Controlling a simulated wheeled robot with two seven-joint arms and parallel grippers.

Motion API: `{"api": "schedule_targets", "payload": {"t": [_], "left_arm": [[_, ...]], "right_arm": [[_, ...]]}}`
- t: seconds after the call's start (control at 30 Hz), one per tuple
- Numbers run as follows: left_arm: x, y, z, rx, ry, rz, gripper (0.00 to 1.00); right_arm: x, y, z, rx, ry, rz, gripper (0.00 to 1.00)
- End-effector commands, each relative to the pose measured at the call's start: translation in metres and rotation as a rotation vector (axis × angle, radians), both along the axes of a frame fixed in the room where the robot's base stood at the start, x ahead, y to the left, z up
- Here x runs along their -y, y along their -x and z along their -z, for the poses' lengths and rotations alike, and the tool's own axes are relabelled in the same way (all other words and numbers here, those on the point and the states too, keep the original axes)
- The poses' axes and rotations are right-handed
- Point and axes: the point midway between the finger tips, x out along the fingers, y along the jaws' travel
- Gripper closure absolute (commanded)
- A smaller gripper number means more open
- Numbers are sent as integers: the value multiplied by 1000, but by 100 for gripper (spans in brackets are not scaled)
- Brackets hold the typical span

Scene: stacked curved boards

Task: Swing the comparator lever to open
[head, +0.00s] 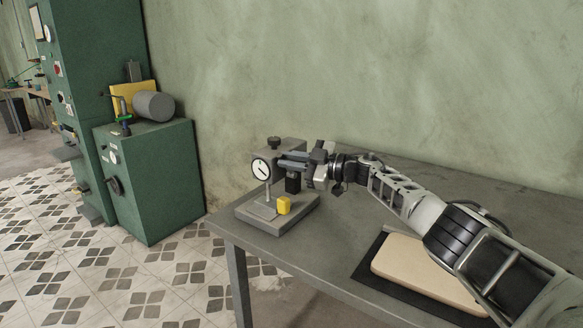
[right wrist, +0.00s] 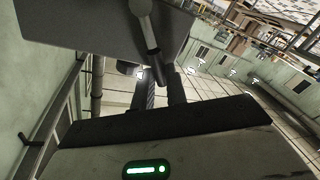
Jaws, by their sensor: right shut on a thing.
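The comparator stands at the left end of the table, with a grey base (head: 303,221), a round white dial (head: 261,169) and a thin stem over a small plate. My right gripper (head: 290,160) is at the side of its head, beside the dial, with the fingers pointing left. In the right wrist view, the lever (right wrist: 151,55) hangs from a round grey hub against the grey housing (right wrist: 95,30). Its dark end reaches between my fingertips (right wrist: 160,82), and the gripper is shut on it. The fingers hide part of the lever in the head view. My left gripper is not in view.
A beige board (head: 425,268) lies on a black mat (head: 367,270) at the table's front, below my right arm. The grey table (head: 330,240) is bare between them. A green machine (head: 155,180) stands on the floor at left.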

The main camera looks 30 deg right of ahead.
Motion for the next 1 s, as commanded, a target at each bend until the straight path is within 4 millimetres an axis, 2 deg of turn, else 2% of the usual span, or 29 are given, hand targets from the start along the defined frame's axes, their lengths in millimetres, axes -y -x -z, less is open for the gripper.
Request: {"api": "schedule_targets", "payload": {"t": [0.33,0.9,0.93,1.0], "left_arm": [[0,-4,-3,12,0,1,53],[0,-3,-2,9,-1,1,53],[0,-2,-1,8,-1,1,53],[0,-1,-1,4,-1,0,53]], "right_arm": [[9,1,-5,-68,-132,1,100],[11,1,-6,-82,-157,4,100],[11,1,-6,-82,-157,4,78],[11,1,-6,-82,-157,4,64]]}}
